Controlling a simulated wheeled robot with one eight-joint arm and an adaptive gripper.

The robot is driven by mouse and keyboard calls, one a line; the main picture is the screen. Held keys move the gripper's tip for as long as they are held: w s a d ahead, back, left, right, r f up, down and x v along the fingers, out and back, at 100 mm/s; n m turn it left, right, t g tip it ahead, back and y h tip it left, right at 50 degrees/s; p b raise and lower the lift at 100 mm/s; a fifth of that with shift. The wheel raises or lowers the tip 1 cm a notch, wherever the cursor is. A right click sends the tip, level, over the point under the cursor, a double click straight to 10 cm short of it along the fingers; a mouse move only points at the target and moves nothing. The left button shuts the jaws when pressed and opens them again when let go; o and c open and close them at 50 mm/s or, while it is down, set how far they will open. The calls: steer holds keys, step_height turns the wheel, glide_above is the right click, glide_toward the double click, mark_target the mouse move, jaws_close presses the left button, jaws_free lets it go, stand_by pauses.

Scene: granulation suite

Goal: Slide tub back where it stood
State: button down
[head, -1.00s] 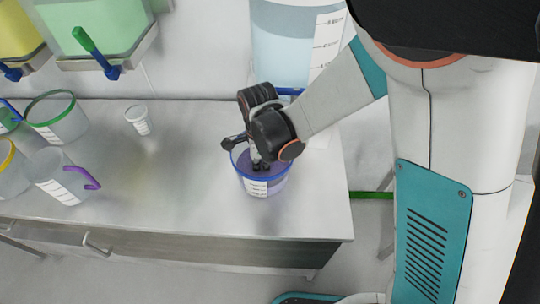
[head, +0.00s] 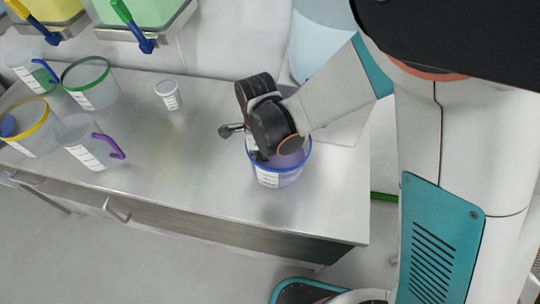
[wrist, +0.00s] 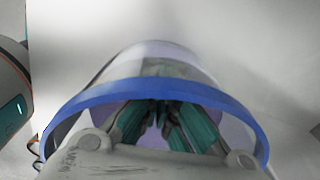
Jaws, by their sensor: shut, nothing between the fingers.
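A clear tub with a blue rim (head: 294,168) and violet contents stands upright on the steel bench, near its right end. A white label is on its front. My gripper (head: 262,156) reaches down over the tub's left part from above, and my wrist hides much of the opening. In the wrist view the two teal-padded fingers (wrist: 166,122) are together inside the blue rim (wrist: 160,88), with nothing held. Whether the fingertips touch the tub's inner wall or contents cannot be told.
The steel bench (head: 195,175) is clear left of the tub. A small white cup (head: 169,97) stands behind on the left. Further left are a green-rimmed tub (head: 92,84), a yellow-rimmed tub (head: 32,128) and a jug with a purple handle (head: 86,146). Bins hang behind.

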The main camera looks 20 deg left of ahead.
steer(key=s+a, duration=0.1)
steer(key=a, duration=0.4)
steer(key=s+a, duration=0.1)
steer(key=a, duration=0.5)
steer(key=s+a, duration=0.1)
steer(key=a, duration=0.4)
steer(key=shift+s+a, duration=0.4)
